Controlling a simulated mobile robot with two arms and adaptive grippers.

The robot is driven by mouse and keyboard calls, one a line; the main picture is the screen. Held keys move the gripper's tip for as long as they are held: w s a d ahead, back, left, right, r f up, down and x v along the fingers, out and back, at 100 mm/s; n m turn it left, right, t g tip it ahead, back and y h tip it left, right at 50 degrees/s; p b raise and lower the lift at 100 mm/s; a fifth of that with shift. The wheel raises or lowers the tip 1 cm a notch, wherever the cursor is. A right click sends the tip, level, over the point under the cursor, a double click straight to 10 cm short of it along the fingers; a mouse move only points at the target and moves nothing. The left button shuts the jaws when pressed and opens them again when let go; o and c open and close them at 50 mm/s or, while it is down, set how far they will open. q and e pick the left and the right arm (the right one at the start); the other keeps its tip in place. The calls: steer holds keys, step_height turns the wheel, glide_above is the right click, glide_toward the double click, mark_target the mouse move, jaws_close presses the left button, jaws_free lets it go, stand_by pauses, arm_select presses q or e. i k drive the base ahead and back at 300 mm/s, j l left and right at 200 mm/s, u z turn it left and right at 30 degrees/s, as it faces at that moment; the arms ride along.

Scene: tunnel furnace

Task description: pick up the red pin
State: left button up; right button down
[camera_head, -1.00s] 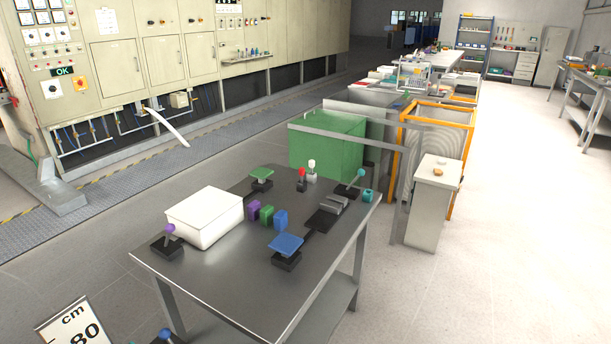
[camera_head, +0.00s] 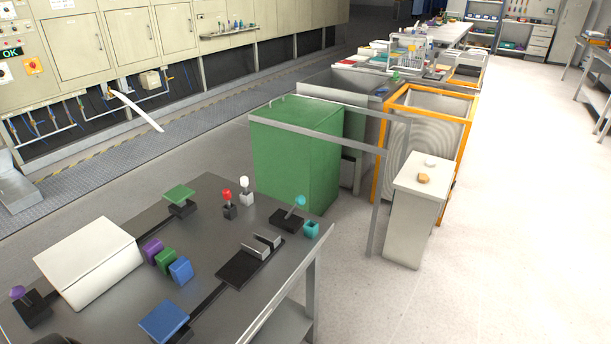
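The red pin (camera_head: 227,197) stands upright with its lower end in a small dark block (camera_head: 230,212) on the metal table (camera_head: 215,258). It is near the table's far edge and nothing covers its red top.
A green platform (camera_head: 179,193), white box (camera_head: 95,258), purple block (camera_head: 152,250), blue platform (camera_head: 164,320) and cyan-topped joystick (camera_head: 298,202) stand on the table. A green cabinet (camera_head: 300,155) stands close behind. Floor at right (camera_head: 530,230) is clear.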

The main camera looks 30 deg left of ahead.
mark_target(227, 193)
steer(key=i+l+u, duration=0.2)
steer(key=i, duration=0.3)
steer(key=i+l+u, duration=0.1)
steer(key=i+u, duration=0.15)
steer(key=i, duration=0.3)
steer(key=i+l+u, duration=0.2)
steer(key=i, duration=0.3)
